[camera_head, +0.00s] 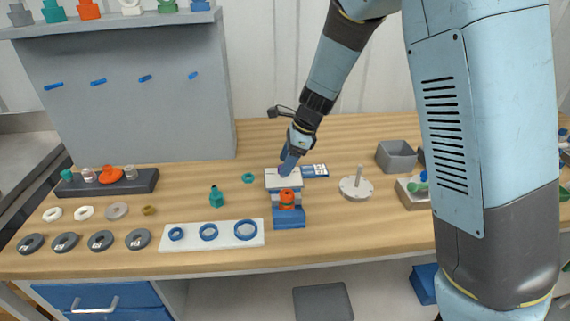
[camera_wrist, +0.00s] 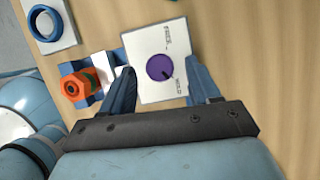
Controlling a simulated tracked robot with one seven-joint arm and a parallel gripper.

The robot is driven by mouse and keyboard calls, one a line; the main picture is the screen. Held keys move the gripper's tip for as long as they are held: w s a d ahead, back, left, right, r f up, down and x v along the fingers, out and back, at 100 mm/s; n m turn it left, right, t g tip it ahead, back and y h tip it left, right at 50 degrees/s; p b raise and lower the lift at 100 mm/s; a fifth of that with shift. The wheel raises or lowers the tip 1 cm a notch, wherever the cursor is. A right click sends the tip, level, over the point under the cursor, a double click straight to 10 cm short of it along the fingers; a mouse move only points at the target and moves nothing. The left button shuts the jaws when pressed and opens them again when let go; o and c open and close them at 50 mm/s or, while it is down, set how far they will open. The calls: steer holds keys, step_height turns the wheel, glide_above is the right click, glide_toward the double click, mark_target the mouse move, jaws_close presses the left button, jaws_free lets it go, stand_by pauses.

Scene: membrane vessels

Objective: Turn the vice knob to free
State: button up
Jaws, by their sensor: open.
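The purple vice knob (camera_wrist: 158,66) sits on a white plate (camera_wrist: 150,42) with small lettering, which seems to read FREE above and HOLD at lower right. Finger depth relative to the plate is hard to tell. In the head view the blue vice (camera_head: 289,217) stands near the table front, an orange fitting (camera_head: 287,197) in it; my gripper (camera_head: 289,163) is over its plate and hides the knob.
A white board with blue rings (camera_head: 247,241) lies left of the vice. A teal fitting (camera_head: 216,197) and a teal nut (camera_head: 249,178) are nearby. A pale disc with a post (camera_head: 355,187) and a grey bin (camera_head: 396,156) stand to the right.

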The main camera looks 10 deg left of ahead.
steer(key=shift+x, duration=0.75)
steer(key=c, duration=1)
